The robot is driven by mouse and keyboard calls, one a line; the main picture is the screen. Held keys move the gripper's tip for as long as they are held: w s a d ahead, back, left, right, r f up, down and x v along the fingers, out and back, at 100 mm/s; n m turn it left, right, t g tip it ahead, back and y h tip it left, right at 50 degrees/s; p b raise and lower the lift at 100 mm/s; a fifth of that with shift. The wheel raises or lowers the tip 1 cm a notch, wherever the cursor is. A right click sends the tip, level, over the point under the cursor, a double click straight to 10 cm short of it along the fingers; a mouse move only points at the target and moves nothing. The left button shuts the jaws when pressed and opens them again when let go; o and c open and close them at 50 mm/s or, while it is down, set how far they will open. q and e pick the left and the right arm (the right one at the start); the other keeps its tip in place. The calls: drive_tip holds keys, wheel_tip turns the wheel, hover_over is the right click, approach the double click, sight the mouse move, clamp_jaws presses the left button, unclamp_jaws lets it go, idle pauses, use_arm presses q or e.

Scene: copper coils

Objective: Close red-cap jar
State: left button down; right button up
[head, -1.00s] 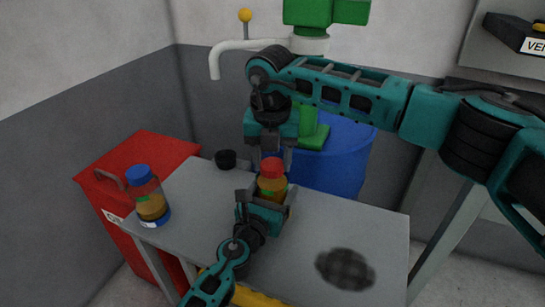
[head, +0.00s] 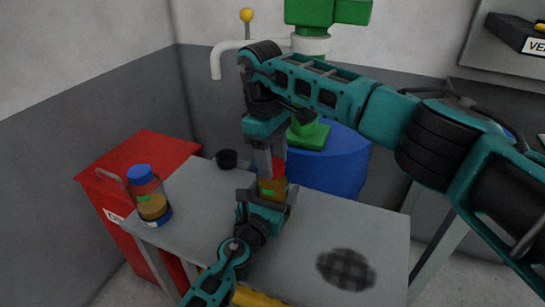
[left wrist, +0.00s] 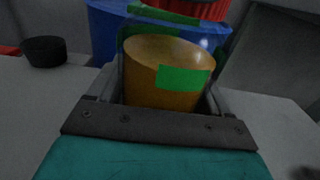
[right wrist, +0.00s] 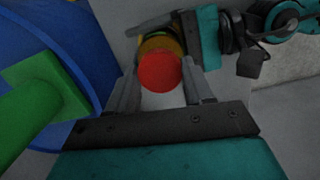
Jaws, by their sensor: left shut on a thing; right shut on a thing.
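The red-cap jar (head: 274,188) stands upright near the table's back edge, amber inside with a green label; its label also shows in the left wrist view (left wrist: 183,77). My left gripper (head: 266,196) is shut around the jar's body from the front. The red cap (right wrist: 160,72) is on top of the jar and lies between the fingers of my right gripper (head: 271,168). My right gripper is shut on the cap from above and hides part of it in the head view. How tightly the cap is seated cannot be told.
A blue-cap jar (head: 149,195) stands at the table's left edge. A small black round object (head: 227,159) lies at the back left. A dark round patch (head: 345,269) is at the front right. A blue drum (head: 335,165) stands behind the grey table (head: 350,225), a red cabinet (head: 150,150) at the left.

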use_arm(q)
drive_tip(key=shift+f, duration=0.1)
use_arm(e)
drive_tip(key=shift+m, duration=0.8)
drive_tip(key=o, duration=1)
drive_tip(key=shift+r, duration=0.1)
drive_tip(key=shift+r, duration=2.15)
drive_tip(key=shift+c, duration=0.4)
